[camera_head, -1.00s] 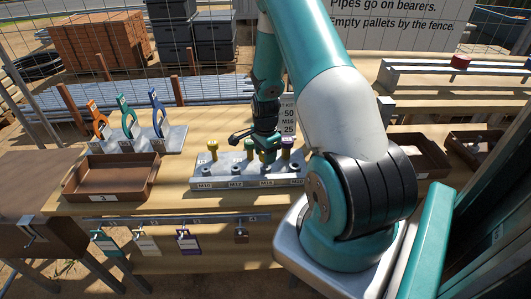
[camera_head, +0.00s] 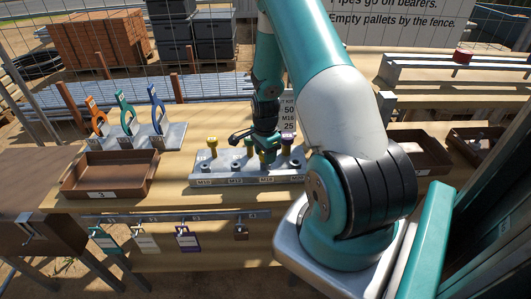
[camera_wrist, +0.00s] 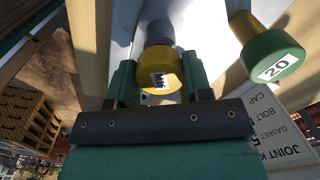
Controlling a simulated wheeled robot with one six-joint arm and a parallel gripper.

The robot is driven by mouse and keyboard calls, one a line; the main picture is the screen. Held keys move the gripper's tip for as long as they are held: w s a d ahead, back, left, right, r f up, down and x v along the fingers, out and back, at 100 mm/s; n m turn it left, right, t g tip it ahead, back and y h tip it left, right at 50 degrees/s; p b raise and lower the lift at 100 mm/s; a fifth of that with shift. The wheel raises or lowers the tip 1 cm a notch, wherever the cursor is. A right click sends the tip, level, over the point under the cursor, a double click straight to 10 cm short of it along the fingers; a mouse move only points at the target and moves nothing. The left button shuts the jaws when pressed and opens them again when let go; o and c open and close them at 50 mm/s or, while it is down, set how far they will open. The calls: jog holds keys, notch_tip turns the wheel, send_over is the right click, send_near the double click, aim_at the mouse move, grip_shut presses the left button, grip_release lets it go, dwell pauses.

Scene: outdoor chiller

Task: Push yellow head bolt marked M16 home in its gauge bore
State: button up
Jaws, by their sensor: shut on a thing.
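A bolt with a round yellow head (camera_wrist: 160,72) is between my gripper's (camera_wrist: 158,82) two teal fingers in the wrist view, gripped at its head. The head carries a white label turned sideways, too small to read surely. In the head view my gripper (camera_head: 267,154) is low over the grey gauge block (camera_head: 222,178), above its right half. The block's front labels begin with M10 and M12 at the left. The held bolt's shank and its bore are mostly hidden, so I cannot tell how deep it sits.
A green head marked 20 (camera_wrist: 271,55) is close at right in the wrist view. A brown tray (camera_head: 110,190) lies left.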

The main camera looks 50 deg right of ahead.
jog(key=o, duration=1.8)
jog(key=shift+f, duration=0.1)
notch_tip(320, 180, up, 7)
jog(key=p, duration=0.5)
notch_tip(320, 180, up, 18)
jog(key=b, duration=0.4)
jog(key=shift+f, duration=0.25)
